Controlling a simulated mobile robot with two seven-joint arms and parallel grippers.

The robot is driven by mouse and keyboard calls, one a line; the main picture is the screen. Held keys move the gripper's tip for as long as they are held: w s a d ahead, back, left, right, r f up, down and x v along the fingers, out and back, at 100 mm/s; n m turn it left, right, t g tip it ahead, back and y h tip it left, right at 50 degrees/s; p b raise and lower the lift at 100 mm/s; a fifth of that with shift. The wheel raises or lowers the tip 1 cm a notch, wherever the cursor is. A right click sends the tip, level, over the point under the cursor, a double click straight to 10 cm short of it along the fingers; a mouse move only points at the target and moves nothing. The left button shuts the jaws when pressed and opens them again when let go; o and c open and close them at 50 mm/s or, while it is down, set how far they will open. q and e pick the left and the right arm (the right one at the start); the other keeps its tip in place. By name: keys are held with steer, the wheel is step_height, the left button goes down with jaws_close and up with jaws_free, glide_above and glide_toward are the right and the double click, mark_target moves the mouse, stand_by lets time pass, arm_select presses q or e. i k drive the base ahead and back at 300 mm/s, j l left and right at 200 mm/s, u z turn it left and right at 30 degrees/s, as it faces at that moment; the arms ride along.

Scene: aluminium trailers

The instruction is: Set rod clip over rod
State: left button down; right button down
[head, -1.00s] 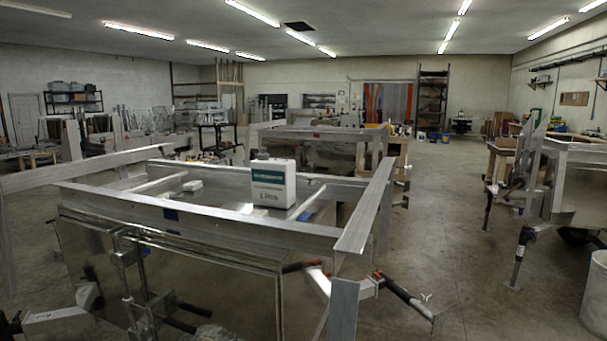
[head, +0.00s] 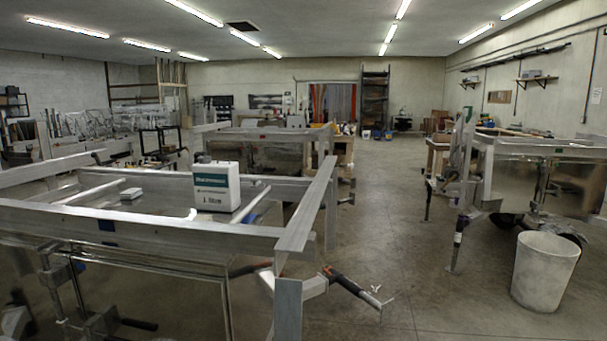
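Neither of my grippers shows in the head view. Two pale rods lie inside the near aluminium frame (head: 180,228): a left rod (head: 106,190) and a right rod (head: 251,205). I cannot tell whether either is the task's rod. A small white block (head: 131,193) lies between them; it is too small to tell whether it is a rod clip. No clip is clearly seen on or over a rod.
A white jug with a green band (head: 217,186) stands on the near frame. A black-handled bar (head: 350,287) juts out at the frame's front right corner. A white bucket (head: 544,270) and another trailer frame (head: 545,150) stand at right. The floor between is clear.

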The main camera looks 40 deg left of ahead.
mark_target(255, 184)
steer(key=z, duration=0.4)
steer(key=i, duration=2.55)
steer(key=i+u, duration=0.35)
steer(key=i, duration=2)
steer(key=u, duration=2.55)
